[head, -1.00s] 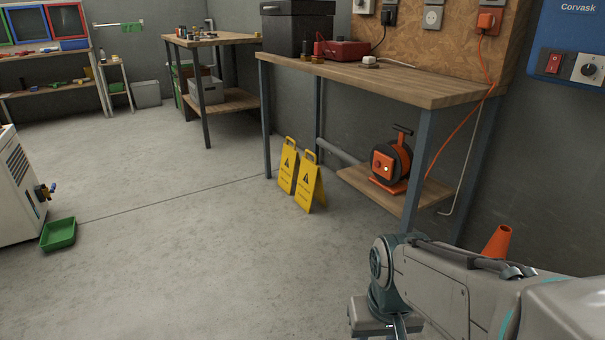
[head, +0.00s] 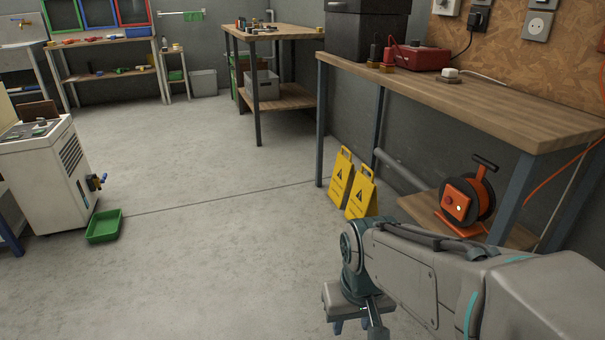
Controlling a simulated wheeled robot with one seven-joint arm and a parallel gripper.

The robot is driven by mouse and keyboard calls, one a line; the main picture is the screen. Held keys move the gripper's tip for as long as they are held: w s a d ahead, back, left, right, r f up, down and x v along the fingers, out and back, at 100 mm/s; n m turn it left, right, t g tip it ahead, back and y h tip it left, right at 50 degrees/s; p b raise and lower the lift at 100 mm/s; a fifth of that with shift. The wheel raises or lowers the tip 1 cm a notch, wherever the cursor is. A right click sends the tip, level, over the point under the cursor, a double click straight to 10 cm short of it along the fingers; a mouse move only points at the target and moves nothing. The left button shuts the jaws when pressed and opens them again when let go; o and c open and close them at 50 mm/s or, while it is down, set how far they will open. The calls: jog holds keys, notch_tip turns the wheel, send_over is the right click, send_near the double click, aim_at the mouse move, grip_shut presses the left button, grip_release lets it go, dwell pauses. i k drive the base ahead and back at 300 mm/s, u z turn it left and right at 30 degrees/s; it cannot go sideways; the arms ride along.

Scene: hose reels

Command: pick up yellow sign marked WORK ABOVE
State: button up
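Two yellow floor signs stand side by side on the concrete, next to the leg of the wooden workbench. The left yellow sign (head: 340,178) and the right yellow sign (head: 361,193) each carry a black triangle and small text. The text is too small to read, so I cannot tell which is marked WORK ABOVE. My arm covers the foot of the right sign. My gripper (head: 362,330) hangs at the bottom of the head view, nearer to me than the signs and apart from them. Its fingertips are partly cut off by the frame edge.
The workbench (head: 455,95) stands right of the signs, with an orange cable reel (head: 462,200) on its lower shelf. A grey pipe (head: 405,170) runs behind the signs. A green tray (head: 104,226) lies left by a white machine (head: 45,175). The middle floor is clear.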

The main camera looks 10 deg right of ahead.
aim_at(363, 200)
jog(key=u, duration=0.3)
jog(key=i, duration=1.55)
jog(key=z, duration=0.4)
jog(key=i, duration=0.95)
jog(key=z, duration=0.25)
